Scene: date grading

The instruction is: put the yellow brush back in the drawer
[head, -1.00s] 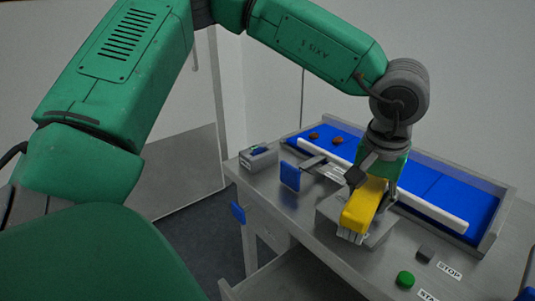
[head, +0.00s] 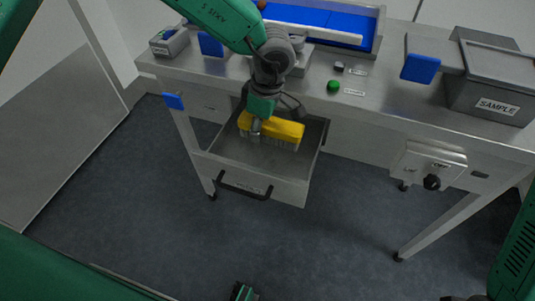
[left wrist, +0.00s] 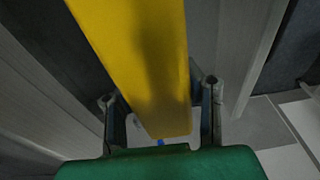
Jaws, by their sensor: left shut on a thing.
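The yellow brush (head: 285,128) lies level in my left gripper (head: 257,127), bristles down, in the head view. My left gripper is shut on it, with one finger showing in front of the brush. The brush is over the open drawer (head: 286,188), toward its back. I cannot tell whether the bristles touch the drawer floor. The drawer is pulled out below the table and has a black handle (head: 243,190) on its front. In the left wrist view the brush (left wrist: 140,60) runs between the two fingers.
The steel table (head: 385,95) stands above the drawer. On it are a green button (head: 333,85), a dark button (head: 339,67), a small grey box (head: 169,42) and a SAMPLE bin (head: 485,95). A switch box (head: 428,165) hangs at the front right.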

